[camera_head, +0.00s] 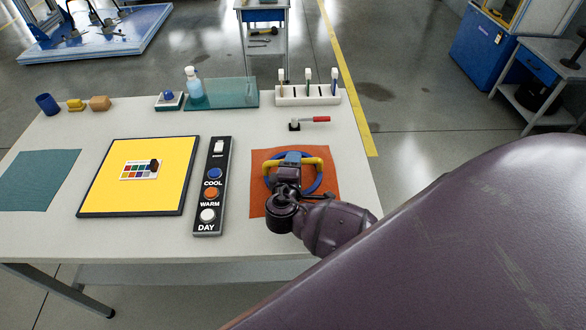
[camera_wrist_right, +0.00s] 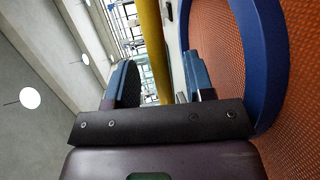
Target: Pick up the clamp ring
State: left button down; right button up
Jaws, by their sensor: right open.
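The clamp ring (camera_head: 318,183) is a blue ring with a yellow bar (camera_head: 317,164) across it. It lies on an orange mat (camera_head: 332,205) at the right of the table. In the right wrist view the blue ring (camera_wrist_right: 267,60) fills the right side, and the yellow bar (camera_wrist_right: 149,40) runs between my fingers. My right gripper (camera_head: 294,160) is over the ring with its jaws open. Its two blue-grey fingers (camera_wrist_right: 160,80) stand on either side of the bar, with gaps showing. My wrist hides part of the ring in the head view. My left gripper is not in view.
A button panel (camera_head: 217,160) and a yellow board (camera_head: 140,198) lie left of the mat. A red-handled tool (camera_head: 315,119) and a white rack (camera_head: 300,96) are behind it. A teal mat (camera_head: 38,178) lies empty at the far left.

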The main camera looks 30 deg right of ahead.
jog(key=shift+x, duration=1.85)
jog(key=shift+c, duration=0.4)
grip_shut()
